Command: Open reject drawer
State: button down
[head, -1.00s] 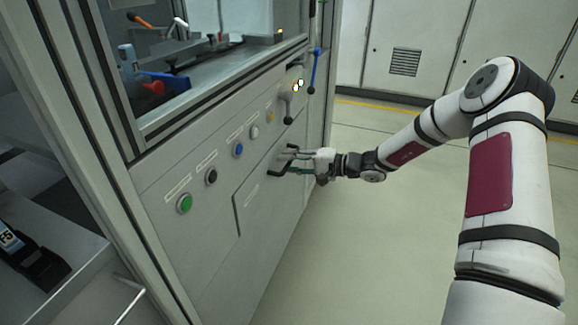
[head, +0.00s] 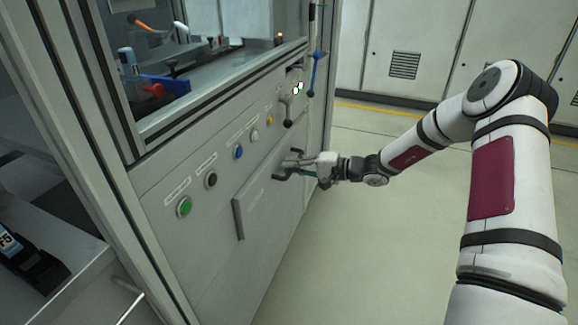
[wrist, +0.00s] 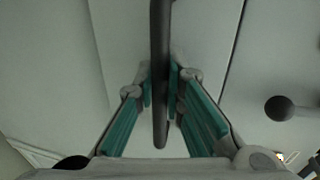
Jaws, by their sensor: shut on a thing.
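The reject drawer (head: 256,204) is a light grey panel low in the machine's front in the head view. Its left edge shows some thickness, so its front stands a little out from the panel around it. Its dark bar handle (head: 281,176) sits near the drawer's upper right part. My gripper (head: 293,166) is shut on this handle, reaching in from the right. In the wrist view, the handle (wrist: 160,45) runs upright between the teal-padded fingers (wrist: 160,88). The fingers partly hide the handle in the head view.
Green (head: 184,207), black (head: 211,180) and blue (head: 238,152) buttons line the panel above the drawer. A grey lever (head: 287,110) and a blue-handled lever (head: 314,72) hang at the upper right. Open floor (head: 370,240) lies right of the machine.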

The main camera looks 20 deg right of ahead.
jog(key=f+v, duration=0.3)
jog(key=v, duration=1.1)
jog(key=d+f+p+v, duration=0.1)
jog(key=f+v, duration=0.2)
jog(key=v, duration=1.1)
jog(key=shift+s, duration=0.4)
jog(key=shift+d, duration=0.1)
jog(key=c, duration=1.7)
grip_release()
jog(key=shift+o, duration=0.2)
jog(key=shift+d+r, duration=0.1)
jog(key=v, duration=1.1)
jog(key=shift+s+d, duration=0.3)
